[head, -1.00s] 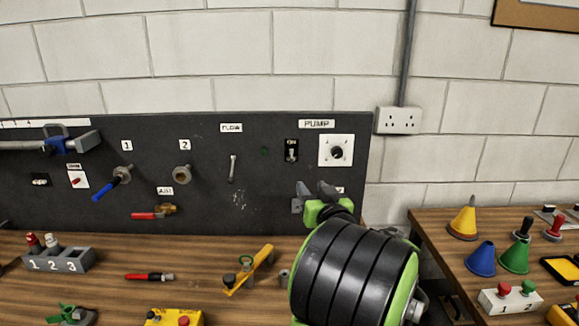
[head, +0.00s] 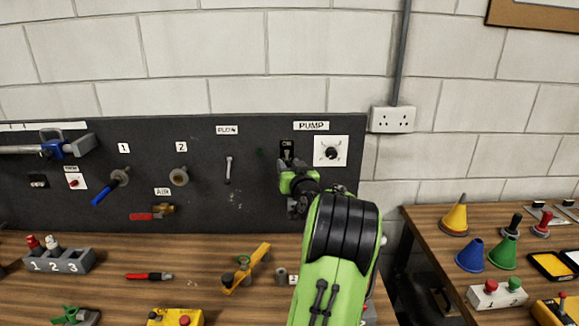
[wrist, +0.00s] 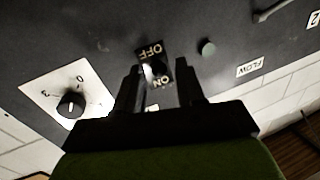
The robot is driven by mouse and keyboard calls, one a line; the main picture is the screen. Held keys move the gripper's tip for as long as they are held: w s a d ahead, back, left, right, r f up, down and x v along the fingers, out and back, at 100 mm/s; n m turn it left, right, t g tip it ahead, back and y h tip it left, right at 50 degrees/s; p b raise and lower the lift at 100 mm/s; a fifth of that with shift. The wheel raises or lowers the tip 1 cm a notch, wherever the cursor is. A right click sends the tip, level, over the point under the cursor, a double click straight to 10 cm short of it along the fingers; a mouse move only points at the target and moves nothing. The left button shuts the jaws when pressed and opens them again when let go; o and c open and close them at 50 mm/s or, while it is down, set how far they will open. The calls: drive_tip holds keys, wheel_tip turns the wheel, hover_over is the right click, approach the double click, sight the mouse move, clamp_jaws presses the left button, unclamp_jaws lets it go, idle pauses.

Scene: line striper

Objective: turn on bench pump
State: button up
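The pump switch is a small toggle on a black plate (head: 287,146) under the PUMP label (head: 311,126). In the wrist view the switch plate (wrist: 153,55) is marked OFF and ON, and appears upside down. My gripper (head: 288,165) is at the panel, just below the switch in the head view. In the wrist view my gripper (wrist: 157,68) is open, its two fingers apart on either side of the lower part of the plate. I cannot tell whether they touch the lever or which way it is set.
A dial (head: 331,151) on a white plate is right of the switch; it also shows in the wrist view (wrist: 71,103). A green lamp (wrist: 208,47) and a FLOW label (head: 227,130) are left. The wooden bench (head: 200,290) holds tools below.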

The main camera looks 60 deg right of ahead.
clamp_jaws()
drive_tip(key=shift+r, duration=0.1)
drive_tip(key=r+g+y+p, duration=0.1)
drive_tip(key=g+y+p, duration=0.1)
drive_tip(key=p, duration=0.5)
drive_tip(key=r+m+g+y+p, duration=0.1)
drive_tip(key=r+y+p, duration=0.1)
drive_tip(key=p, duration=0.5)
drive_tip(key=d+r+m+g+y+p, duration=0.1)
drive_tip(key=r+g+y+p, duration=0.1)
drive_tip(key=p, duration=0.5)
drive_tip(key=shift+w+r+g+y, duration=0.2)
drive_tip(key=shift+g+y, duration=0.1)
drive_tip(key=shift+y, duration=0.6)
drive_tip(key=shift+o, duration=0.8)
unclamp_jaws()
drive_tip(key=shift+f, duration=0.15)
